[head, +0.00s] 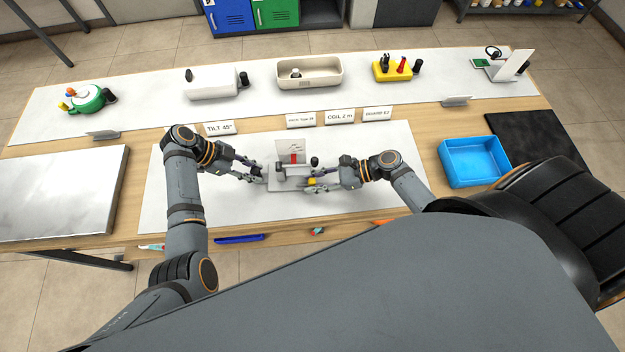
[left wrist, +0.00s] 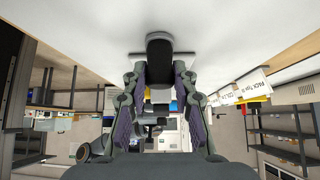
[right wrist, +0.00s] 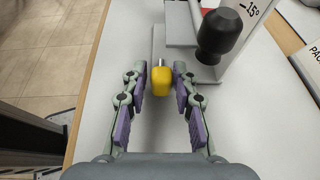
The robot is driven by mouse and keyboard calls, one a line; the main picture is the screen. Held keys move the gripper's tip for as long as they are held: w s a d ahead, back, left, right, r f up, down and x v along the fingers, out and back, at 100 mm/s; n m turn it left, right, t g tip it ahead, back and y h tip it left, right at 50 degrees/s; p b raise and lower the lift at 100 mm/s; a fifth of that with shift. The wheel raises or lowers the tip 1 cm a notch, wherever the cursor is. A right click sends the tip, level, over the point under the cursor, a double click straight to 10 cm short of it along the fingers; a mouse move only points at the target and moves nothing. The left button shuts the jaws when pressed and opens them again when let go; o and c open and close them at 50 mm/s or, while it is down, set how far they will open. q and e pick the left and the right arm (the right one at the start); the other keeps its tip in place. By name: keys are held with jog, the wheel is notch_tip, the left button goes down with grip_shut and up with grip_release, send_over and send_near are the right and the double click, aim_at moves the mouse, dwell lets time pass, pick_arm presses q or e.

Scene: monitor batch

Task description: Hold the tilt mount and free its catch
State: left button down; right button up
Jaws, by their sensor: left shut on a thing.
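The tilt mount (head: 285,184) stands on the white mat in the middle of the table, with an upright scale plate and a red mark. My left gripper (head: 261,173) is shut on a dark rounded grip (left wrist: 160,48) at the mount's left side. My right gripper (head: 321,182) is at the mount's right side. In the right wrist view its open fingers (right wrist: 159,75) stand either side of the yellow catch knob (right wrist: 161,82), with small gaps. A black knob (right wrist: 219,34) rises beside it, near a "-15°" mark. The mount's left side is partly hidden by my left fingers.
A "TILT 45°" card (head: 219,128) and other label cards stand behind the mat. A blue tray (head: 474,161) and a black mat (head: 543,140) are at the right. A silvery plate (head: 62,193) lies at the left. Several devices line the back strip.

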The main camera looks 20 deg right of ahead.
pick_arm(q)
jog(key=shift+s, duration=0.1)
pick_arm(e)
jog(key=shift+o, duration=0.9)
pick_arm(q)
jog(key=shift+d, duration=0.15)
pick_arm(e)
jog(key=v, duration=1.1)
jog(key=shift+f, duration=0.1)
jog(key=shift+s+d+r, duration=0.15)
jog(key=shift+d+r, duration=0.15)
jog(key=shift+d, duration=0.15)
pick_arm(q)
jog(key=c, duration=1)
grip_release()
